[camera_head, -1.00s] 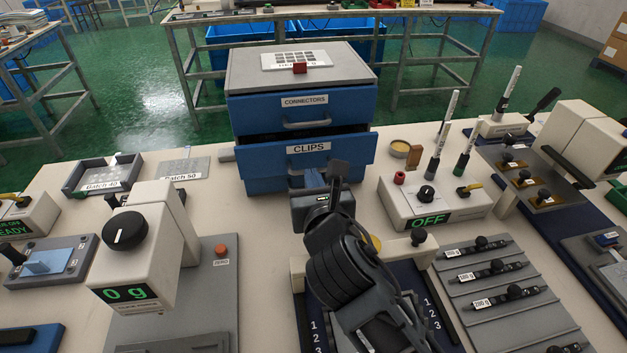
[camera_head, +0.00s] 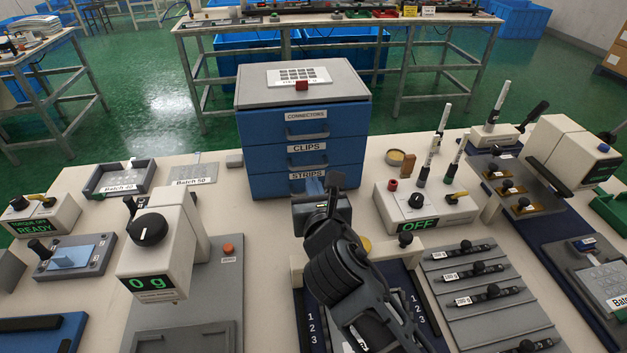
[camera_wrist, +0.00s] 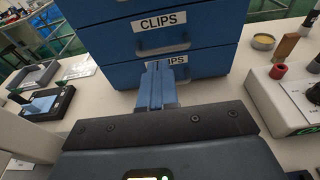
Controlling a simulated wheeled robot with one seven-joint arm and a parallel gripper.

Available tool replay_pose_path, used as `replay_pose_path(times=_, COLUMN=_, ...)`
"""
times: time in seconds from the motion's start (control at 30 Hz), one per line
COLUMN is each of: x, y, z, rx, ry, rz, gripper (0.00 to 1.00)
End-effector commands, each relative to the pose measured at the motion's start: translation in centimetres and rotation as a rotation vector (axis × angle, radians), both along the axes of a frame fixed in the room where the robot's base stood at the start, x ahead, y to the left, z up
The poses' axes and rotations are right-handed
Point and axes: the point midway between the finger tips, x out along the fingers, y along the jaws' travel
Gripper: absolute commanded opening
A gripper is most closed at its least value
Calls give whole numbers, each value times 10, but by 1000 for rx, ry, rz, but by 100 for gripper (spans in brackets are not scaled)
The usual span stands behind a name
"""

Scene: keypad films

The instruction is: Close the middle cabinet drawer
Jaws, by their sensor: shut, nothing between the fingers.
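The blue cabinet (camera_head: 256,160) with a grey top stands on the bench. Its drawers are labelled CONNECTORS, CLIPS and STRIPS from top to bottom. The middle drawer, CLIPS (camera_head: 340,152), is flush with the drawers above and below it, with no gap showing. In the wrist view, the CLIPS drawer (camera_wrist: 205,30) fills the top, its handle just beyond the fingers. My gripper (camera_head: 316,186) is shut and empty, in front of the STRIPS drawer (camera_head: 270,186) and partly hiding it. In the wrist view my gripper (camera_wrist: 157,75) covers part of the STRIPS label. Whether the fingertips touch the cabinet cannot be told.
A grey box with an OFF display (camera_head: 425,208) and upright pens stands right of the cabinet. A scale reading 0 g (camera_head: 155,250) stands at the front left. Small trays (camera_head: 120,176) lie left of the cabinet. A little bare bench shows beside the cabinet.

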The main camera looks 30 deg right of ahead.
Motion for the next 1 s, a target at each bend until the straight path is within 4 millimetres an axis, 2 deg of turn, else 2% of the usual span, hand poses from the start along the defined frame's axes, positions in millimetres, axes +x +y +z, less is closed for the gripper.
replay_pose_path(times=0.5, x=-73, y=24, z=13, rx=-1, ry=0, rz=2, gripper=0)
replay_pose_path(times=0.7, x=-85, y=27, z=16, rx=0, ry=0, rz=-1, gripper=0)
replay_pose_path(times=1.0, x=-85, y=28, z=16, rx=0, ry=0, rz=0, gripper=0)
